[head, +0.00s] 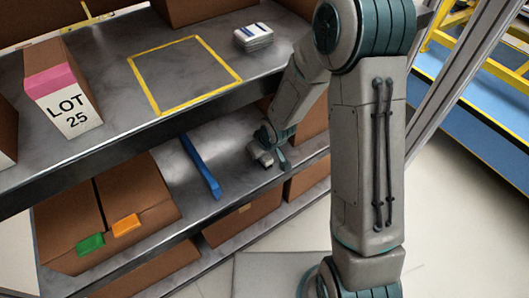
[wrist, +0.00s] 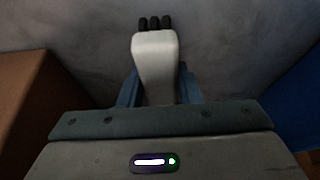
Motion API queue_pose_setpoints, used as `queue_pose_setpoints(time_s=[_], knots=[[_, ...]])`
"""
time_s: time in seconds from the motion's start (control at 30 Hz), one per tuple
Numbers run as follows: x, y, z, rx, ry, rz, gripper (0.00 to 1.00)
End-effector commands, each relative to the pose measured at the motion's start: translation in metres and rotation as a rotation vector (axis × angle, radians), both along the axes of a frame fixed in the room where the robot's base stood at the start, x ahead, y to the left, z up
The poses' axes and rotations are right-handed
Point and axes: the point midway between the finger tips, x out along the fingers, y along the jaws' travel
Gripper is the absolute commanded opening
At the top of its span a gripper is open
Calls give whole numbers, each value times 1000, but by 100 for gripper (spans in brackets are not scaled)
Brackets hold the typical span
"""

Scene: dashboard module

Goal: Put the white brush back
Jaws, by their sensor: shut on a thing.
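The white brush (wrist: 155,62) is in the wrist view, a pale handle with dark bristles at its far end. My gripper (wrist: 160,92) is shut on it, with one blue-grey finger on each side. In the head view my gripper (head: 268,155) is low over the lower shelf (head: 235,148), to the right of the blue divider. The brush is too small to make out clearly there. I cannot tell whether it touches the shelf surface.
A blue divider (head: 200,167) stands left of my gripper. A brown carton (head: 308,122) is close on its right. The upper shelf overhangs from behind, with an empty yellow-outlined square (head: 160,109), a white stack (head: 253,42) and a LOT 25 box (head: 82,120).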

Motion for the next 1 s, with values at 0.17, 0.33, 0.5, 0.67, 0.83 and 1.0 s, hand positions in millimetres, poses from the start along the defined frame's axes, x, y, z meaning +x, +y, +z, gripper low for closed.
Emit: queue_pose_setpoints(time_s=[0.17, 0.33, 0.5, 0.67, 0.83, 1.0], knots=[[-1, 6, -1, 0, 0, -5, 7], [-1, 6, 0, 0, 1, -6, 7], [-1, 6, 0, 0, 0, -6, 56], [-1, 6, 0, 0, 0, -6, 56], [-1, 5, 3, 0, 0, -6, 56], [-7, 0, 25, 2, -3, -8, 56]])
